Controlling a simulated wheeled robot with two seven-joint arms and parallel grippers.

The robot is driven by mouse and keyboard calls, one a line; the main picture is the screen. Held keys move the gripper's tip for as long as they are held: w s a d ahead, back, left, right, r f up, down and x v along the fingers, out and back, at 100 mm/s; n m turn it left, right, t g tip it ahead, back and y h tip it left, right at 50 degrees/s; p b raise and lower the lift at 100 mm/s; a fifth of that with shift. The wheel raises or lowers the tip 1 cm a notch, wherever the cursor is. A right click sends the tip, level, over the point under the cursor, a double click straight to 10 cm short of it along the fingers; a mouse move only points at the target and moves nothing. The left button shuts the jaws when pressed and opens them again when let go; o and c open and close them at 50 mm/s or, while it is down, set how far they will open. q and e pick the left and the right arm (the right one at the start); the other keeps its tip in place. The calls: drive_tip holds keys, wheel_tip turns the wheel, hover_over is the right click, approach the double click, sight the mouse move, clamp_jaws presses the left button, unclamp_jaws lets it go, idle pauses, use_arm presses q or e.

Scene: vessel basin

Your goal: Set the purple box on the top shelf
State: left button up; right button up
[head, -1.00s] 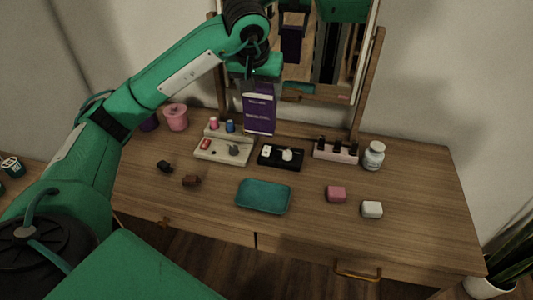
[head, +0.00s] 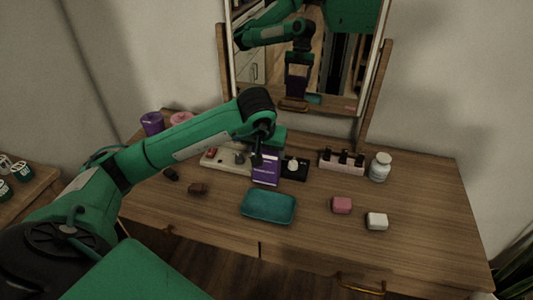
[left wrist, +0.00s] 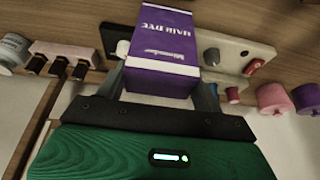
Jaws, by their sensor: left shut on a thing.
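The purple box (head: 266,169), with a white label band, is in the jaws of my left gripper (head: 268,149). It hangs upright below the gripper in front of the mirror, over the tray area of the wooden vanity table (head: 330,245). In the left wrist view the box (left wrist: 163,50) shows "HAIR DYE" lettering and sits between the two fingers. Whether its bottom touches anything is hard to tell. No top shelf can be made out. My right gripper is not in view.
A teal tray (head: 268,206) lies in front. The mirror (head: 305,65) stands behind.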

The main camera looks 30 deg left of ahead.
use_arm(q)
drive_tip(key=shift+f, duration=0.85)
drive_tip(key=shift+f, duration=0.1)
drive_tip(key=o, duration=1.4)
